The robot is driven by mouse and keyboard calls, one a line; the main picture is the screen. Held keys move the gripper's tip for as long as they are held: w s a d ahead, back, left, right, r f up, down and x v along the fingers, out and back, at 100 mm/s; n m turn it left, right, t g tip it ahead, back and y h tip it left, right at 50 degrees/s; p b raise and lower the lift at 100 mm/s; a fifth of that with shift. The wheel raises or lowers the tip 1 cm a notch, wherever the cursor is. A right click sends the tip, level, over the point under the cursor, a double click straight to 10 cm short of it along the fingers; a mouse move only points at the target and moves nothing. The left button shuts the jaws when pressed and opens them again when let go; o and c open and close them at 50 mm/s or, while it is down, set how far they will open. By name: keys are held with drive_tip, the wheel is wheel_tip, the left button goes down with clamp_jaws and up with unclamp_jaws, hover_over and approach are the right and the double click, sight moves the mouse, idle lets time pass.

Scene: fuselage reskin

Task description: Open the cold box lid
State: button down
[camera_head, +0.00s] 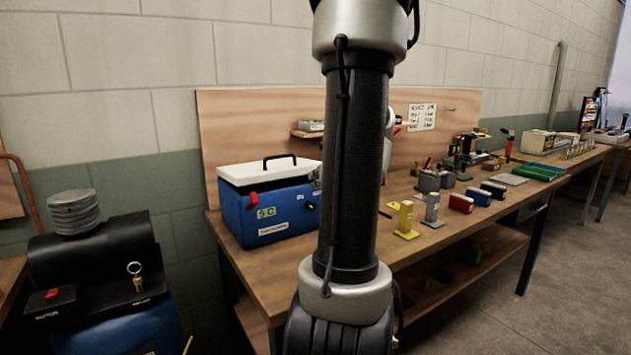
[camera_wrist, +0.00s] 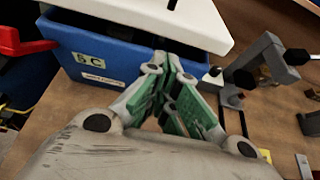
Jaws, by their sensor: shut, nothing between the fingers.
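The cold box (camera_head: 270,215) is a blue box on the left end of the workbench. In the wrist view, the blue front (camera_wrist: 108,62) and white lid (camera_wrist: 150,14) fill the top, with a dark band under the lid edge. My gripper (camera_wrist: 168,60) is shut and empty, its tips at the box's front right part, below the lid edge. Contact cannot be told. In the head view my arm hides the gripper and the box's right end.
A grey stand (camera_wrist: 258,62) stands close right of my gripper. Yellow (camera_head: 406,220) and grey upright blocks and several small parts stand along the bench (camera_head: 455,222). A wooden backboard (camera_head: 245,125) rises behind the box. A black machine (camera_head: 95,255) stands at the left.

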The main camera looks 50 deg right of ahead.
sight(301, 185)
drive_tip(key=x, duration=0.6)
drive_tip(key=shift+w+d+f, duration=0.1)
drive_tip(key=shift+w+f, duration=0.05)
drive_tip(key=shift+w, duration=0.1)
